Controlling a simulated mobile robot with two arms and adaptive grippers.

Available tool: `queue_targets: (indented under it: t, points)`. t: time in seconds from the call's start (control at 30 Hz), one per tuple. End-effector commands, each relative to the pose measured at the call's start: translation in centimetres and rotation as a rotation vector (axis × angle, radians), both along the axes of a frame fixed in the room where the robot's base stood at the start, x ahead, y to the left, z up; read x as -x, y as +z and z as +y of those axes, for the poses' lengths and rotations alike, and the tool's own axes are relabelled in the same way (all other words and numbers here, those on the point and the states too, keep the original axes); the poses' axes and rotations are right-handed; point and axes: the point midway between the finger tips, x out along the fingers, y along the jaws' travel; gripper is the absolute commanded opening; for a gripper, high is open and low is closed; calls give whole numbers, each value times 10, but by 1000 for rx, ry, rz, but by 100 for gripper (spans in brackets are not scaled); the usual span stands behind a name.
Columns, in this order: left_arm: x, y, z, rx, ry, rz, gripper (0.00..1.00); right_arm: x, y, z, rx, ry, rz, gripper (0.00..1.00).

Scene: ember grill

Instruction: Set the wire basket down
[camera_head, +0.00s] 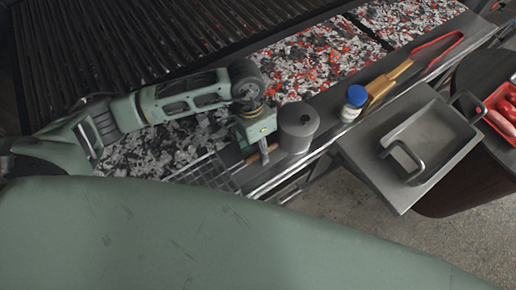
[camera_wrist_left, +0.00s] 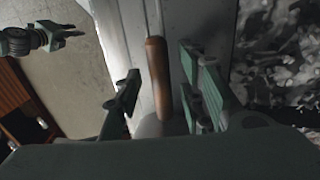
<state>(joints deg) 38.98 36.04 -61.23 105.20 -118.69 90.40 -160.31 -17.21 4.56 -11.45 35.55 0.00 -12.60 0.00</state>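The wire basket (camera_head: 208,174) lies at the front edge of the grill beside the coals, partly hidden by my green body in the head view. Its wooden handle (camera_wrist_left: 157,75) lies between the fingers of my left gripper (camera_wrist_left: 160,88) in the left wrist view, with gaps on both sides. My left gripper (camera_head: 262,142) is open around the handle and not clamped on it. A thin metal rod (camera_wrist_left: 159,18) runs on from the handle. My right gripper (camera_wrist_left: 66,38) shows small at the upper left of the wrist view, fingers apart and empty.
A grey pot (camera_head: 298,126) stands close right of my left gripper. Beyond it are a blue-capped shaker (camera_head: 355,99), a wooden-handled tool (camera_head: 384,84) and red tongs (camera_head: 440,50). A grey tray (camera_head: 432,140) sits on the side shelf. Coals (camera_head: 300,62) glow behind.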

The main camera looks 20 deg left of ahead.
Motion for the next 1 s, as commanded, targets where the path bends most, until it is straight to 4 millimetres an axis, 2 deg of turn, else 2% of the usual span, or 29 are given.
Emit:
queue_targets:
  t: [0.17, 0.4, 0.6, 0.77, 1.0]
  points:
    - [-6, 24, 4, 0, -2, -8, 36, 0, -14, 0, 0, 0, 0, 0]
    - [-12, 74, 12, 1, 0, -7, 36, 0, -34, 0, 0, 0, 0, 0]
    - [-14, 104, 16, 0, 1, -4, 36, 0, -42, 0, 0, 0, 0, 0]
    - [-14, 113, 18, 0, 0, -1, 36, 0, -44, 0, 0, 0, 1, 0]
    - [-14, 114, 18, 0, 0, 0, 36, 0, -43, 0, 0, 0, 1, 0]
